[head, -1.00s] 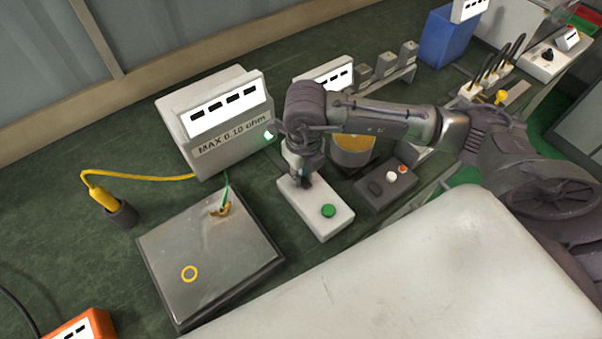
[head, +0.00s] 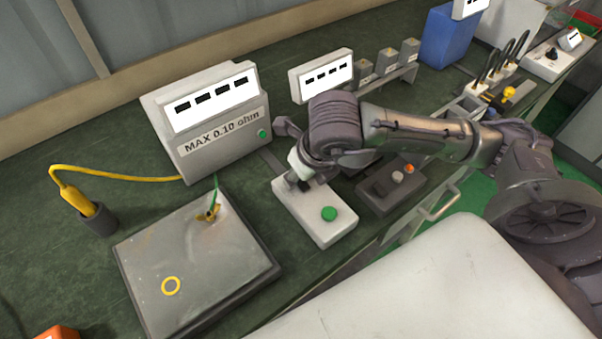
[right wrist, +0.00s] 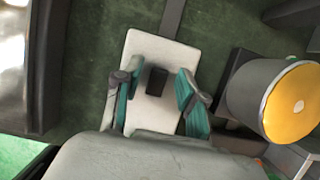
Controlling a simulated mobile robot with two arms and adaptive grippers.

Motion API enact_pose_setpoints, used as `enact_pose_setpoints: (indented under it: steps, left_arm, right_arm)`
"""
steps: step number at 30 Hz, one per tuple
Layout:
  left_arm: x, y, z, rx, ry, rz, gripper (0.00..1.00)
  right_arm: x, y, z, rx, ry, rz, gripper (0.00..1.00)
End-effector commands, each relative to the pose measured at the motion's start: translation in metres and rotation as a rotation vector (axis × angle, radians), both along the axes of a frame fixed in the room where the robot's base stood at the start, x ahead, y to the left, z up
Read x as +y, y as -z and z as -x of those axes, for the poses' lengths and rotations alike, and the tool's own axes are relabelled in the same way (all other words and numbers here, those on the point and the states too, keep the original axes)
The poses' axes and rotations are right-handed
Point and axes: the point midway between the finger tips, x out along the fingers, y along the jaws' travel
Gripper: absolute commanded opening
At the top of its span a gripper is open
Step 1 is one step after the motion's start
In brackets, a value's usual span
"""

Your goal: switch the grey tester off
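The grey tester (head: 205,130), labelled "MAX 0.10 ohm", stands at the back left in the head view. Its display shows dashes, and its small green lamp (head: 263,134) looks dull. In front of it lies a white control box (head: 318,222) with a green button (head: 329,214) and a black switch. My right gripper (head: 300,184) is over the switch end of this box. In the right wrist view its two fingers (right wrist: 155,100) stand apart, on either side of the black switch (right wrist: 156,81). I cannot tell whether they touch the box. My left gripper is not in view.
A metal plate (head: 190,260) with a yellow ring and a clip lies left of the box. A dark control box (head: 395,190) with coloured knobs sits close on the right. A yellow-topped cylinder (right wrist: 290,103) stands beside my right gripper.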

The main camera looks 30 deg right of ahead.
Motion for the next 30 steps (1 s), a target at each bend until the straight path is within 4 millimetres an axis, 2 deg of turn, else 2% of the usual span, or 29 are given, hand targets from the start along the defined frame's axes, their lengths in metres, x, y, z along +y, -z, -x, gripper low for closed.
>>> enact_pose_setpoints:
  steps: [11, 14, 24, 30]
  left_arm:
    - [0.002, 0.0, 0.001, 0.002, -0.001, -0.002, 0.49]
    - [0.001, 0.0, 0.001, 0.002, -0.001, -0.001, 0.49]
    - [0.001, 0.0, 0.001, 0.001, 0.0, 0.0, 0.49]
    - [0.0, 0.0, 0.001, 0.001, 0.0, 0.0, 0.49]
  right_arm:
    - [0.0, -0.005, 0.001, 0.001, 0.0, -0.001, 0.46]
    - [-0.001, -0.017, 0.006, -0.002, -0.001, -0.001, 0.46]
    - [-0.004, -0.083, 0.03, -0.005, -0.001, 0.0, 0.46]
    - [-0.005, -0.107, 0.039, 0.0, 0.0, -0.001, 0.46]
